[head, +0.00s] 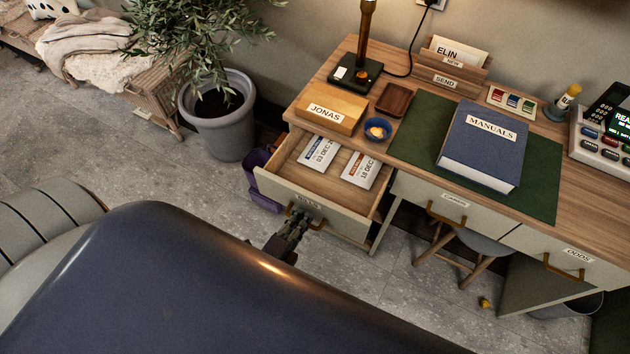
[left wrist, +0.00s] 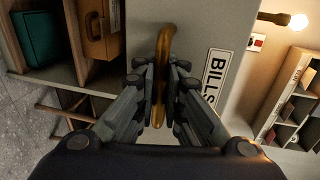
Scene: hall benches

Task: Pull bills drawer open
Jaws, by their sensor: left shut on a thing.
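The bills drawer (head: 318,217) is the left drawer of the desk and stands pulled out. Two papers, one with a blue band (head: 320,153) and one with an orange band (head: 359,169), lie inside it. My left gripper (head: 292,222) is at the drawer's front and shut on its brass handle (head: 301,217). In the left wrist view the handle (left wrist: 161,70) runs between the fingers, beside the BILLS label (left wrist: 214,75). My left arm hides the floor in front of the drawer. My right gripper is not in view.
The desk top (head: 585,195) bears a lamp, a JONAS box (head: 331,112), a blue bowl (head: 377,130) and a manuals binder (head: 484,145). A stool (head: 465,250) stands under the desk. A plant pot (head: 217,115) and purple bin (head: 261,180) are left of the drawer.

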